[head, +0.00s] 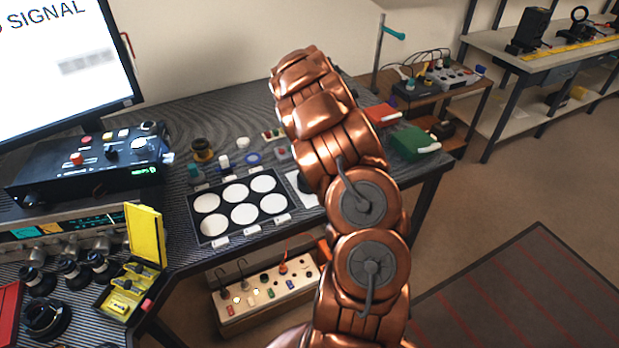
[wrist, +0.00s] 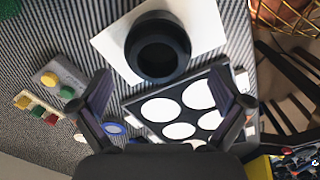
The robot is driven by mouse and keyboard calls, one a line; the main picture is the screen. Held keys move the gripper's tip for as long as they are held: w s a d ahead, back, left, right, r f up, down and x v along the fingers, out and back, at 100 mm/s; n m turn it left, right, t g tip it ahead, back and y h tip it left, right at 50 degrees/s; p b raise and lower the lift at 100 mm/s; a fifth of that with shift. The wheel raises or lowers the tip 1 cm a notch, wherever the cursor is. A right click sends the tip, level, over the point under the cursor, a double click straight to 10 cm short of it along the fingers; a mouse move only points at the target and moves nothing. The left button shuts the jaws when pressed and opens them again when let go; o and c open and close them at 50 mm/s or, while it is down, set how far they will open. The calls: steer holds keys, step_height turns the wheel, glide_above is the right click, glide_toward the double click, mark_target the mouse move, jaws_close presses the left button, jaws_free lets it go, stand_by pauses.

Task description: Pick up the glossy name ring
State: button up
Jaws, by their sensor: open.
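In the wrist view, a round black lens (wrist: 158,48) stands on a white sheet (wrist: 207,22) with its dark opening facing the camera. A dark ring rims its top; I cannot tell whether this is the glossy name ring. My gripper (wrist: 160,78) is open and empty, its fingers spread left and right below the lens in the picture. I see no contact with the lens. In the head view my arm hides the gripper and most of the lens. A blue ring (head: 253,158) lies behind the tray; in the wrist view it (wrist: 115,128) shows beside the left finger.
A black tray (head: 196,229) with several white round wells is beside the sheet. Small jars (head: 203,150) and coloured parts stand behind it. A yellow case (head: 145,235) is open at the left. A green block (head: 412,142) sits at the right end of the bench.

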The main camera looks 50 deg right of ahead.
steer(key=shift+s+d+f+p, duration=0.15)
steer(key=shift+f+p, duration=0.4)
steer(key=shift+f, duration=0.75)
steer(key=shift+d+f+p, duration=0.1)
steer(key=shift+f+p, duration=0.45)
steer(key=shift+f, duration=0.75)
steer(key=shift+c, duration=0.3)
steer(key=c, duration=0.9)
steer(key=shift+c, duration=0.2)
